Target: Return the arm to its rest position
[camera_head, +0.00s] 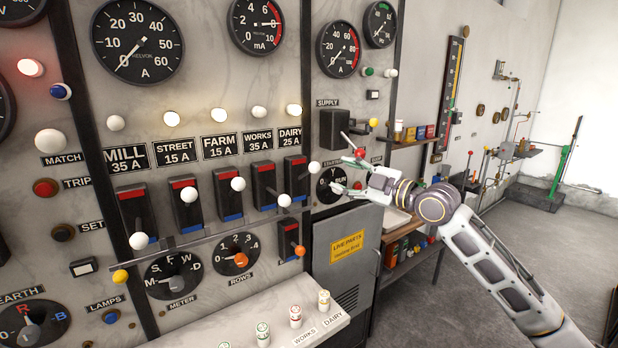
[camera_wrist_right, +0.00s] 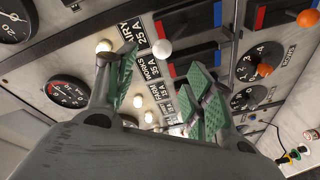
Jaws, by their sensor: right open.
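My right arm (camera_head: 490,262) reaches in from the lower right of the head view, toward the switch panel. My right gripper (camera_head: 350,168) is in front of the panel, by the START/RUN dial (camera_head: 328,190) and below the SUPPLY switch (camera_head: 333,130). Its fingers are spread, with nothing between them. In the right wrist view the gripper (camera_wrist_right: 160,85) also shows open, with green pads apart and the panel behind. I cannot tell whether a finger touches the panel. My left arm and gripper are not in view.
A row of levered switches (camera_head: 187,205) with white knobs sticks out left of the gripper. A ledge (camera_head: 270,328) with several small fuses juts out below. A grey live-parts cabinet (camera_head: 340,262) and shelf (camera_head: 415,142) stand close to the arm.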

